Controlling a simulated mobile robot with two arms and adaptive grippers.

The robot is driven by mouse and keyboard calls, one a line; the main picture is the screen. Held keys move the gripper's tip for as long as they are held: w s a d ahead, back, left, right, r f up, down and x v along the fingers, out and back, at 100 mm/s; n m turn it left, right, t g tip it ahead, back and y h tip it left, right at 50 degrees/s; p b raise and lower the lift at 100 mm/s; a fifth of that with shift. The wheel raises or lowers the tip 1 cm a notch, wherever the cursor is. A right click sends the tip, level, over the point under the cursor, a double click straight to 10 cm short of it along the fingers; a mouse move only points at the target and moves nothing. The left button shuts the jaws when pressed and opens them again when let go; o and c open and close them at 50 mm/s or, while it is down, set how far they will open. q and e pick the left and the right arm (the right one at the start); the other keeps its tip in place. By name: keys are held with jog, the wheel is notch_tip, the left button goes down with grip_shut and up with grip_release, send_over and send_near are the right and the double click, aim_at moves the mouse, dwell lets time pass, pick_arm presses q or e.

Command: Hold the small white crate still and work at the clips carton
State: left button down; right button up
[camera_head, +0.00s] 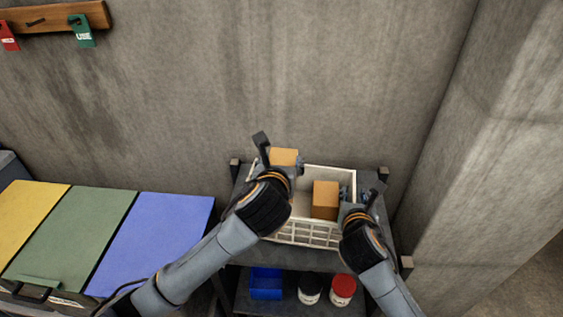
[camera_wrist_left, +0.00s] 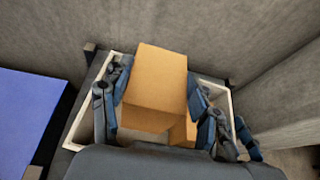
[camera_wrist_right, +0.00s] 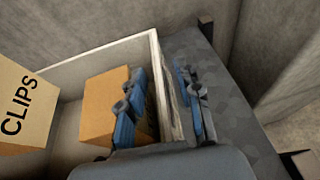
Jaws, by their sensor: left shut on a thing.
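The small white crate (camera_head: 300,234) stands on the dark top of a shelf unit; its rim also shows in the right wrist view (camera_wrist_right: 75,68). My left gripper (camera_wrist_left: 158,92) is shut on the orange-brown clips carton (camera_wrist_left: 158,75). The carton (camera_head: 284,156) is at the crate's back left; its "CLIPS" lettering faces the right wrist camera (camera_wrist_right: 22,105). It appears raised inside the crate. My right gripper (camera_wrist_right: 163,105) straddles the crate's right wall, one finger inside and one outside. I cannot tell whether they clamp it.
A second orange-brown carton (camera_head: 325,200) stands inside the crate, beside my right gripper's inner finger. Coloured lids (camera_head: 160,235) lie left. Concrete walls close in behind and right.

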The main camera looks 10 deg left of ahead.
jog(key=shift+s, duration=0.15)
jog(key=v, duration=1.1)
jog(key=shift+s+r, duration=0.3)
